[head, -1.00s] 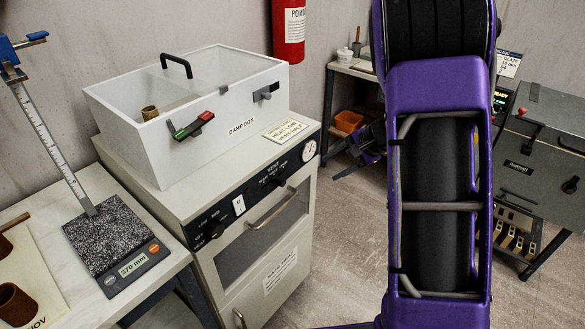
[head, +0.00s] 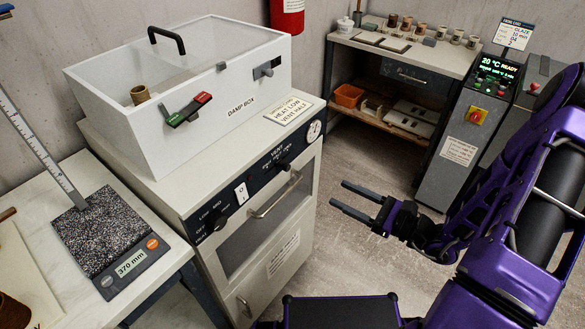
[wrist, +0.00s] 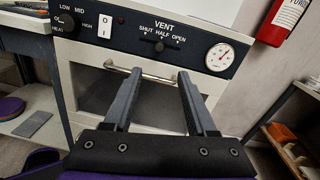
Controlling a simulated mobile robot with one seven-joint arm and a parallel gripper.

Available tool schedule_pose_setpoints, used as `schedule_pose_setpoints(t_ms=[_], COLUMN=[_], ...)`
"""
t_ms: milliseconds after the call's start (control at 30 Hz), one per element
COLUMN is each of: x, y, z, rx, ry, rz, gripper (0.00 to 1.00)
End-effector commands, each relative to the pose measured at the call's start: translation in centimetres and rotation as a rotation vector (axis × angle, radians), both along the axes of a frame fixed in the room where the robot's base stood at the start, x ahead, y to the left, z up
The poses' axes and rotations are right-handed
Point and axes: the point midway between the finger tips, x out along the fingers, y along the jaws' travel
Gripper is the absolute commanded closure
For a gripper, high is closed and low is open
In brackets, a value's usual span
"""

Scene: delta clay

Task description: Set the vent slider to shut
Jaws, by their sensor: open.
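The vent slider is a small dark knob (head: 283,165) on the dark control panel of the cream cabinet. In the wrist view the knob (wrist: 159,46) sits below the panel's VENT scale, which reads SHUT, HALF, OPEN from left to right. The knob is closest to the HALF mark. My gripper (head: 338,195) is open and empty, in front of the cabinet and to the right of it, apart from the panel. In the wrist view my two fingers (wrist: 160,76) point at the cabinet front, below the knob.
The cabinet door handle (head: 274,196) sticks out below the panel. A heat knob (head: 216,222) and a 0/1 switch (head: 241,191) are left of the slider; a round dial (head: 314,130) is right. The damp box (head: 135,110) stands on top. Floor before the cabinet is clear.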

Motion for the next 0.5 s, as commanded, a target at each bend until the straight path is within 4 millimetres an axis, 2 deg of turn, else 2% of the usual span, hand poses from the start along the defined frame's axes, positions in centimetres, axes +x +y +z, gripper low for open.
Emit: schedule_pose_setpoints(t_ms=[500], x=[6.3], y=[9.2], z=[0.0], rx=[-0.001], ry=[0.0], rz=[0.006], gripper=[0.43])
